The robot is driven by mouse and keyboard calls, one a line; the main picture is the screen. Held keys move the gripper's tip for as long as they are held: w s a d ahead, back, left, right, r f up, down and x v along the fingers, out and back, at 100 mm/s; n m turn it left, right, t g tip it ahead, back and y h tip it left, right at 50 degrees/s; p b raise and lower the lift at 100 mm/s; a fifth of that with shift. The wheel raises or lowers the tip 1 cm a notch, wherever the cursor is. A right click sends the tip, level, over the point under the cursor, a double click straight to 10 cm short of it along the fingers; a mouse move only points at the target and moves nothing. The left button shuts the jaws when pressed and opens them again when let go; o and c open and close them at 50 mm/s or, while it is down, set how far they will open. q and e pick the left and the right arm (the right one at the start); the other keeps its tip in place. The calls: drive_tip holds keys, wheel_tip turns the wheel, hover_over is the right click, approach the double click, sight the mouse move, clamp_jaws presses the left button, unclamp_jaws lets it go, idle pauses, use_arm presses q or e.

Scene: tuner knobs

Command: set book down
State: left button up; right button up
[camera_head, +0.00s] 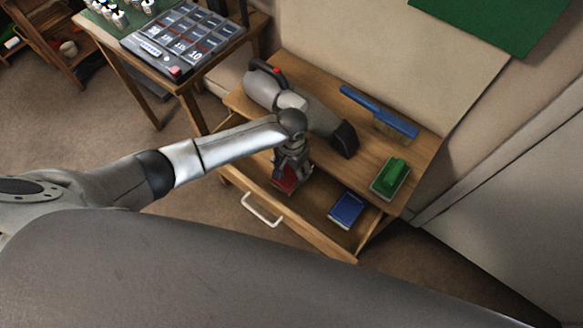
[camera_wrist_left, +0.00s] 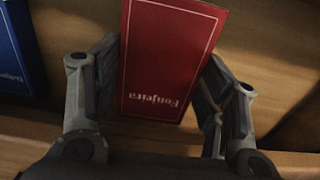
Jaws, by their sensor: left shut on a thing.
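A red book (camera_head: 285,182) is at the left end of the open wooden drawer (camera_head: 318,212). In the left wrist view the red book (camera_wrist_left: 172,50) stands between both fingers, its lettering upside down. My left gripper (camera_head: 291,164) points down and is shut on the red book; it also shows in the left wrist view (camera_wrist_left: 160,75). The gripper partly hides the book in the head view, and I cannot tell whether the book touches the drawer floor. A blue book (camera_head: 346,208) lies in the drawer to the right, apart from the red one. My right gripper is not in view.
On the tabletop above the drawer are a grey handheld vacuum (camera_head: 318,118), a blue brush (camera_head: 380,112) and a green block-like brush (camera_head: 391,177). The drawer's white handle (camera_head: 262,210) juts out in front.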

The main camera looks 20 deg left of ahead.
sight(292, 171)
use_arm(q)
drive_tip(key=shift+f, duration=0.55)
drive_tip(key=o, duration=1.1)
drive_tip(key=shift+r, duration=0.1)
drive_tip(key=shift+r+p, duration=0.9)
drive_tip(key=shift+r, duration=5.6)
